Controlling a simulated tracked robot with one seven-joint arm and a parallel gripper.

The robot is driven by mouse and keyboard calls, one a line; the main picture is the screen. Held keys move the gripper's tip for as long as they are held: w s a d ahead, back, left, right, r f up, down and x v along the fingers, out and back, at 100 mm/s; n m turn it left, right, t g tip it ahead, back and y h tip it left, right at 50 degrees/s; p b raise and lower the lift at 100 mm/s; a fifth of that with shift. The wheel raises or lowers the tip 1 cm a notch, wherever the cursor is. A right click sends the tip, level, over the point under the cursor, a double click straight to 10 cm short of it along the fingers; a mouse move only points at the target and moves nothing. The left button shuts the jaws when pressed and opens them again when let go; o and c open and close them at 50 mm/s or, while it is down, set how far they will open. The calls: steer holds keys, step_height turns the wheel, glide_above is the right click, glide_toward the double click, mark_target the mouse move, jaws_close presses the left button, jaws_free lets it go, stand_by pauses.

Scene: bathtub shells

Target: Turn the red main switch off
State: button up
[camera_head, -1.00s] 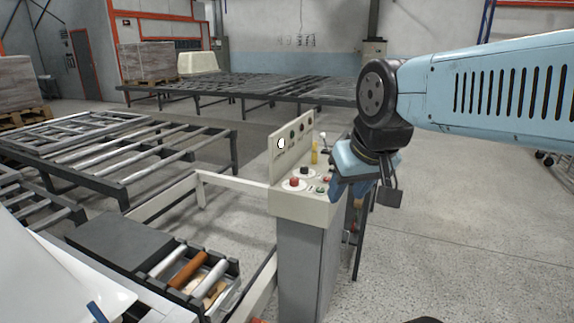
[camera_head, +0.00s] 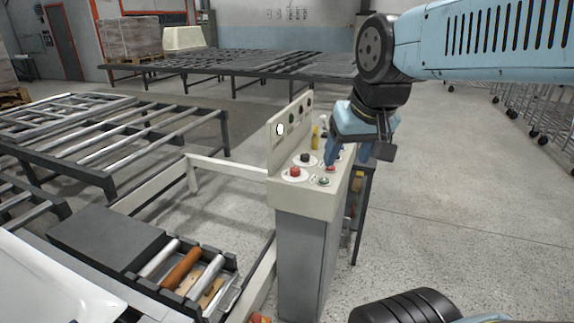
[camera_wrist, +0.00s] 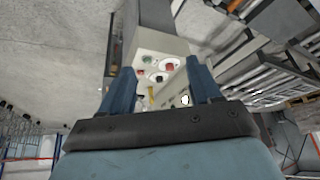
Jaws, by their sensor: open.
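The control box (camera_head: 305,200) stands on a grey post. Its top holds a red button (camera_head: 294,171) on a white disc, a black knob (camera_head: 305,158), a green button (camera_head: 324,181) and a small red button (camera_head: 331,168). I cannot tell which red control is the main switch. My gripper (camera_head: 348,155) is open, pointing down over the right part of the panel, its left finger near the small red button. In the wrist view, my gripper (camera_wrist: 160,68) shows empty jaws with the panel's red button (camera_wrist: 168,65) beyond them. Contact cannot be told.
A raised back panel (camera_head: 282,146) carries a white round part and dark knobs. Roller conveyors (camera_head: 110,135) fill the left and back. Open floor (camera_head: 460,200) lies to the right, with wire racks (camera_head: 540,110) beyond.

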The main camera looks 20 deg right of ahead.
steer(key=w+r+m+g, duration=0.2)
steer(key=w, duration=0.8)
steer(key=m+g, duration=0.3)
steer(key=m, duration=0.4)
glide_above(295, 168)
step_height(295, 168, down, 12)
step_height(295, 168, down, 13)
steer(key=shift+r, duration=0.1)
